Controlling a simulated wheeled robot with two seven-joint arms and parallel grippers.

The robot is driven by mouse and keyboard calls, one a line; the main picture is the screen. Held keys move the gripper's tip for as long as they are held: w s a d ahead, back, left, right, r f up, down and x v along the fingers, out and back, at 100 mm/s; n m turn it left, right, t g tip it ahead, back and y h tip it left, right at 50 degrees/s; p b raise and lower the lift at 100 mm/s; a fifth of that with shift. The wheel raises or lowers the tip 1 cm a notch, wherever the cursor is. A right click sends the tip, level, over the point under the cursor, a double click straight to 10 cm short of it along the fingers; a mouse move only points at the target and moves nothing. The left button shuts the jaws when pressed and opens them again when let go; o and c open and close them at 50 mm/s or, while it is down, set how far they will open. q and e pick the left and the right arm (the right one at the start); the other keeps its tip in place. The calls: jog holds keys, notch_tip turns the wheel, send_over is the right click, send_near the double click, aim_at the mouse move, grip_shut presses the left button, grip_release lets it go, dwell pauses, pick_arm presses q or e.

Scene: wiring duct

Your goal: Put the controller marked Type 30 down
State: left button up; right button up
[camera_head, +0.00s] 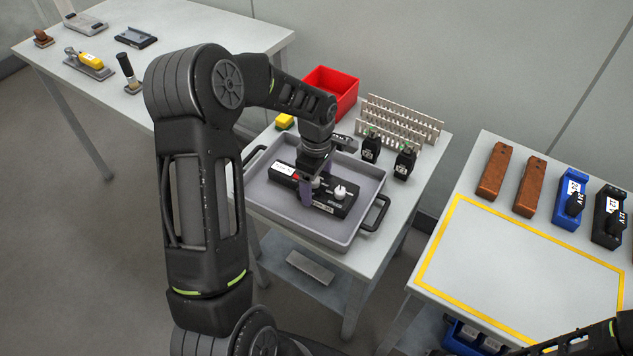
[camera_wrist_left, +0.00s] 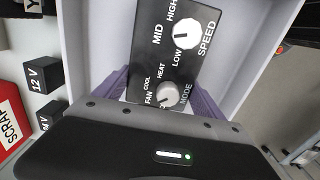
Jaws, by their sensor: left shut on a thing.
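The controller (camera_head: 343,205) is a black box with white knobs, a red part and a white label too small to read. It is inside a grey tray (camera_head: 298,233) on the middle table. My left gripper (camera_head: 314,188) is shut across the controller from above. In the left wrist view the purple fingers (camera_wrist_left: 162,97) sit on either side of the controller (camera_wrist_left: 150,55), whose SPEED and MODE knobs show. I cannot tell whether its underside touches the tray floor. The gripper hides part of the box. My right gripper is out of view.
A red bin (camera_head: 331,88), a yellow block (camera_head: 284,121), slotted duct strips (camera_head: 405,118) and two black boxes (camera_head: 371,149) stand behind the tray. The right table has a yellow-framed clear area (camera_head: 520,265) with brown and blue items behind it. Tools lie on the left table (camera_head: 200,25).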

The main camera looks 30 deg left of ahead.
pick_arm(q)
jog(key=shift+f, duration=0.15)
jog(key=o, duration=1.5)
jog(key=shift+r, duration=0.4)
notch_tip(320, 180, up, 12)
jog(key=shift+f+b, duration=0.2)
jog(key=shift+b, duration=0.1)
